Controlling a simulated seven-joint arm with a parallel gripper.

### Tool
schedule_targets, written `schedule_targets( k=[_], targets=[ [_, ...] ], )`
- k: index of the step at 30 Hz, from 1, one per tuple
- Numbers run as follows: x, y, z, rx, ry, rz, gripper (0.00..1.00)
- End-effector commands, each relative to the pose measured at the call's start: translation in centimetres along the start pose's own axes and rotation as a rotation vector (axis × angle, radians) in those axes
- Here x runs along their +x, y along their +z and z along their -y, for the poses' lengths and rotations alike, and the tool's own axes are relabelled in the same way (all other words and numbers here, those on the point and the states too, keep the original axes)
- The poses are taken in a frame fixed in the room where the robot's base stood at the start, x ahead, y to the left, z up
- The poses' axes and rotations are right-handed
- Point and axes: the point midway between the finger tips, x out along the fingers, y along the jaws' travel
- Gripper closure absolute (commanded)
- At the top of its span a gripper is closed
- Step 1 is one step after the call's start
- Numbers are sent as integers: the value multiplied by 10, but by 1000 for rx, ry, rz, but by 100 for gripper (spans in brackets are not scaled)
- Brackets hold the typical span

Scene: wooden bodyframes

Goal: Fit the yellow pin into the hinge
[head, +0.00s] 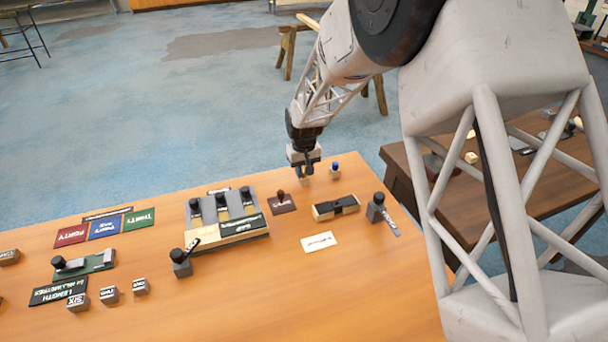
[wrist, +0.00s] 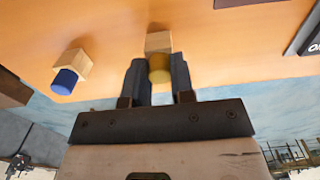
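The yellow pin (wrist: 159,70) shows in the wrist view, with a pale wooden block (wrist: 158,41) at its far end. My gripper (wrist: 158,66) has one dark finger on each side of the pin, very close to it. I cannot tell whether the fingers press on it. In the head view my gripper (head: 304,176) points down near the table's far edge, and its fingers mostly hide the pin. A pale wood piece with black parts (head: 336,207) lies nearer on the table; it may be the hinge, but its details are too small to tell.
A blue pin (wrist: 66,81) in a wooden block stands beside my gripper. A stamp on a dark plate (head: 281,202), a white card (head: 319,241) and a grey block with a black knob (head: 378,210) are nearby. The table's front right is clear.

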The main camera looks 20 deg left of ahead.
Motion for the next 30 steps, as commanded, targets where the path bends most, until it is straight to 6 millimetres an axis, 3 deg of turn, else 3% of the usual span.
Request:
schedule_targets(
  k=[2, 30],
  targets=[
    [0, 0, 0, 0, 0, 0, 100],
    [-8, 0, 0, 0, 0, 0, 100]
  ],
)
